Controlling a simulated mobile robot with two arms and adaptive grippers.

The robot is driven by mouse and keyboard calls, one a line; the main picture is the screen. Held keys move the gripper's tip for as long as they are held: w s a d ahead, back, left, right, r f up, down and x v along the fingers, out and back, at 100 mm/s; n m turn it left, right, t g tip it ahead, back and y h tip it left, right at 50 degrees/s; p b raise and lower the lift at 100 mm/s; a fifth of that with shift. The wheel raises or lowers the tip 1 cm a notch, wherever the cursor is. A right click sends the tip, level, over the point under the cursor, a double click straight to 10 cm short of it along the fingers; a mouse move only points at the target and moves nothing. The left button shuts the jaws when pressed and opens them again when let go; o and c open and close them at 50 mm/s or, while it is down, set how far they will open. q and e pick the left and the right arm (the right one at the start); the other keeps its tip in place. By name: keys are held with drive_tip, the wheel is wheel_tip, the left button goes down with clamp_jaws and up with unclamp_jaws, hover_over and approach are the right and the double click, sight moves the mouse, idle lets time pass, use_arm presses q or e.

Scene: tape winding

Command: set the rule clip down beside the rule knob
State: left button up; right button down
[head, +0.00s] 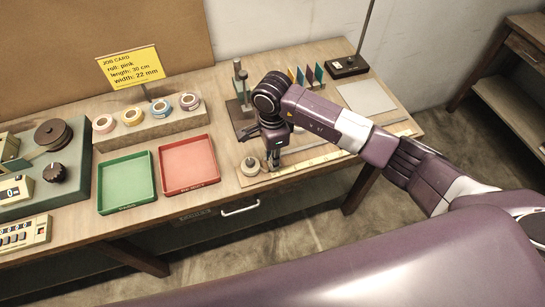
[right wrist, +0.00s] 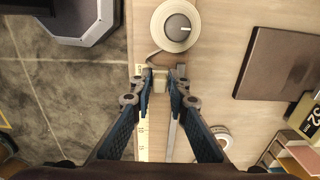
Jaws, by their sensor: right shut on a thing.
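My right gripper (head: 273,165) points down over the rule (head: 312,162) near the front edge of the table. In the right wrist view its fingers (right wrist: 160,76) are shut on a small cream block, the rule clip (right wrist: 160,82). The clip is at the end of the rule strip (right wrist: 143,130); I cannot tell whether it touches it. What looks like the rule knob (right wrist: 177,26), a pale disc with a grey centre, is just beyond the fingertips, apart from the clip. In the head view this knob (head: 250,166) stands left of my gripper. My left gripper is out of view.
A red tray (head: 189,164) and a green tray (head: 126,183) lie left of the knob. Tape rolls (head: 133,116) sit on a wooden block behind them. A dark stand (head: 238,88) is behind my gripper. A light pad (head: 366,97) lies at the right.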

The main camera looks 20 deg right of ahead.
drive_tip(key=shift+f, duration=0.15)
drive_tip(key=c, duration=1.8)
unclamp_jaws()
drive_tip(key=shift+c, duration=0.2)
drive_tip(key=shift+r, duration=0.3)
wheel_tip(320, 180, up, 12)
drive_tip(key=b, duration=0.3)
drive_tip(key=shift+b, duration=0.35)
drive_tip(key=shift+f, duration=0.1)
